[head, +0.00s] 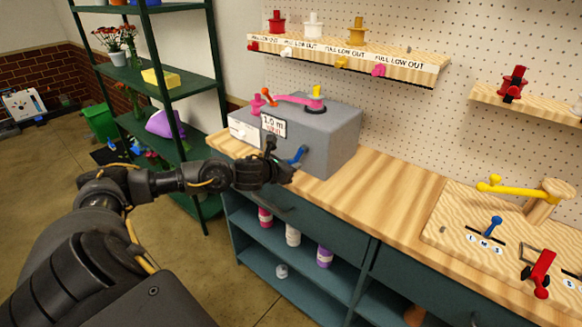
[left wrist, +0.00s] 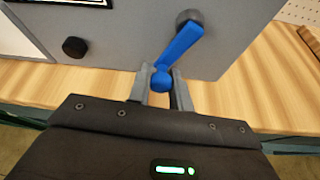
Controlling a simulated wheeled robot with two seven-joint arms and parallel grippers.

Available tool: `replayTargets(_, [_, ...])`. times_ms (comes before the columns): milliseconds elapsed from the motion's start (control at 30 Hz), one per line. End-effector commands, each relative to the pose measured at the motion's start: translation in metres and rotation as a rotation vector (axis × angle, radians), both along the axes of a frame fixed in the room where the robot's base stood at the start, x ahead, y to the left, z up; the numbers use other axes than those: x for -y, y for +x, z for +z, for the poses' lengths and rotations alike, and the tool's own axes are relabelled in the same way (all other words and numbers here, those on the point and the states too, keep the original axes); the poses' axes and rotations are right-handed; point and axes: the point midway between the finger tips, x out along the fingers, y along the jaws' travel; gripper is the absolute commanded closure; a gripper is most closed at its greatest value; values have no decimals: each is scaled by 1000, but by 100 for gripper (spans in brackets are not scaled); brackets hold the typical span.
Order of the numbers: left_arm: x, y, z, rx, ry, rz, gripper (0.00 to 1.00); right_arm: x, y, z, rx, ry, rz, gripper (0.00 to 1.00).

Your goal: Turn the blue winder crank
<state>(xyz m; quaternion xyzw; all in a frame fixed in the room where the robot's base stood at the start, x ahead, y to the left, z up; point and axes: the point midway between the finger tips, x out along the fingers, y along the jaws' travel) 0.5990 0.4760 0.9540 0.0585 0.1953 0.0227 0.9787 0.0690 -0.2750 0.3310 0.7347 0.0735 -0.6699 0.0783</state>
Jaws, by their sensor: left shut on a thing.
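The blue winder crank (head: 299,155) sits on the front face of the grey winder box (head: 335,140) on the wooden bench. In the left wrist view the blue crank (left wrist: 182,48) slants from its dark hub at upper right down to a round knob. My left gripper (head: 287,168) is at the knob, and in the left wrist view its two fingers (left wrist: 161,90) are shut around the knob's lower end. A label reading "1.0 m" (head: 273,124) is on the box front. My right gripper is not in view.
A pink arm (head: 290,98) lies on top of the box. A wooden board (head: 470,235) with a yellow lever (head: 520,190), a small blue lever and a red clamp stands on the right of the bench. A green shelf rack (head: 170,85) is at left. The bench middle is clear.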

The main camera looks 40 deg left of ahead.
Motion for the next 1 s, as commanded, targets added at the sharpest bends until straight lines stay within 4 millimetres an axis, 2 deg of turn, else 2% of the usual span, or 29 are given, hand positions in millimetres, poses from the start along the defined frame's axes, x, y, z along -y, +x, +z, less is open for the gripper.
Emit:
replayTargets(233, [0, 0, -1, -2, 0, -1, 100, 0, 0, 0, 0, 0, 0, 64])
replayTargets(267, [0, 0, -1, -2, 0, -1, 75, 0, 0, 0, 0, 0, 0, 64])
replayTargets(400, [0, 0, -1, -1, 0, -1, 57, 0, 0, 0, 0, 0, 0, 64])
replayTargets(767, [0, -5, 1, 0, 0, 0, 57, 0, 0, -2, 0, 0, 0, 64])
replayTargets(867, [0, -16, 5, 0, 2, -2, 57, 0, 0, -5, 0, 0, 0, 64])
replayTargets(1000, [2, -42, 14, -3, 6, -3, 57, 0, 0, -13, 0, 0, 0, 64])
